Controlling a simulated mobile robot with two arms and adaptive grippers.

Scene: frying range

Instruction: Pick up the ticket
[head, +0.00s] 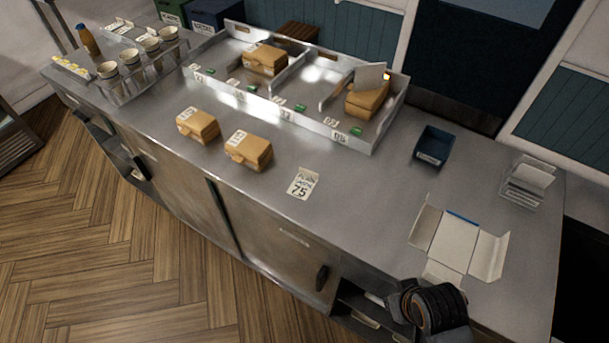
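A white ticket (303,184) with a large black "75" lies on the steel counter (350,215), near its front edge and right of two closed brown boxes. My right gripper (405,297) is at the bottom right, at the counter's front edge, well to the right of the ticket and apart from it. Its fingers are too dark and foreshortened to tell if they are open. My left gripper is out of view.
Two brown boxes (198,125) (249,150) stand left of the ticket. A divided metal tray (368,141) with boxes is behind. An unfolded white carton (456,243), a dark blue bin (433,146) and a clear holder (531,184) stand right. Counter around the ticket is clear.

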